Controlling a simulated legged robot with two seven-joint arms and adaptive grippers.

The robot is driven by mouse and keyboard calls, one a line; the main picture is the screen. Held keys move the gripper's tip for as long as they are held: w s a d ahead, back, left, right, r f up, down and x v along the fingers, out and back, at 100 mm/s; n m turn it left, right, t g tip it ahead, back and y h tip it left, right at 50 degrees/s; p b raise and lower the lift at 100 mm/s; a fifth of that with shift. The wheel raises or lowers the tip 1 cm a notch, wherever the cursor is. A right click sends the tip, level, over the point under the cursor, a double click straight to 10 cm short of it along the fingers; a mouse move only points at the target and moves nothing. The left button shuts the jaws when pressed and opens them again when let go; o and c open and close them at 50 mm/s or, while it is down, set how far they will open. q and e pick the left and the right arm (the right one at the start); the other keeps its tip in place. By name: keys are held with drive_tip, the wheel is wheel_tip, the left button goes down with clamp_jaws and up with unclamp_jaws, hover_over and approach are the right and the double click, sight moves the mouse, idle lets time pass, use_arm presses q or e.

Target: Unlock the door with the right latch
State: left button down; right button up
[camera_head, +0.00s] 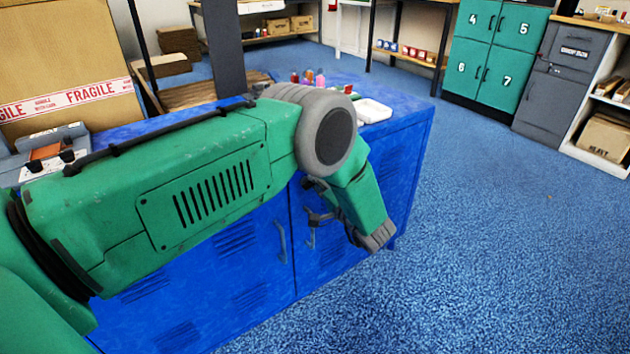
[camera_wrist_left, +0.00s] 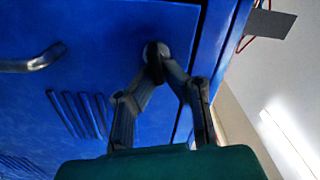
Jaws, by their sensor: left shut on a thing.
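The blue cabinet (camera_head: 235,277) stands in front of me with two doors, both closed. The left door has a bar handle (camera_head: 281,241). My left arm reaches across to the right door, and my left gripper (camera_head: 318,214) is at that door's face. In the left wrist view, the gripper's fingers (camera_wrist_left: 160,68) are closed around a small dark round latch (camera_wrist_left: 152,51) on the blue panel. A grey bar handle (camera_wrist_left: 34,61) shows at left, apart from the fingers. The latch is mostly hidden in the head view. My right gripper is not in view.
Green lockers (camera_head: 500,45) stand at the back right. The blue carpet to the right of the cabinet is clear.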

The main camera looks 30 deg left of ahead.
use_arm(q)
drive_tip(key=shift+f+m, duration=0.25)
drive_tip(key=shift+m, duration=0.55)
drive_tip(key=shift+f+m, duration=0.25)
drive_tip(key=shift+m, duration=0.55)
drive_tip(key=c, duration=1.7)
unclamp_jaws()
drive_tip(key=shift+r, duration=0.1)
drive_tip(key=v, duration=1.2)
drive_tip(key=shift+w, duration=0.1)
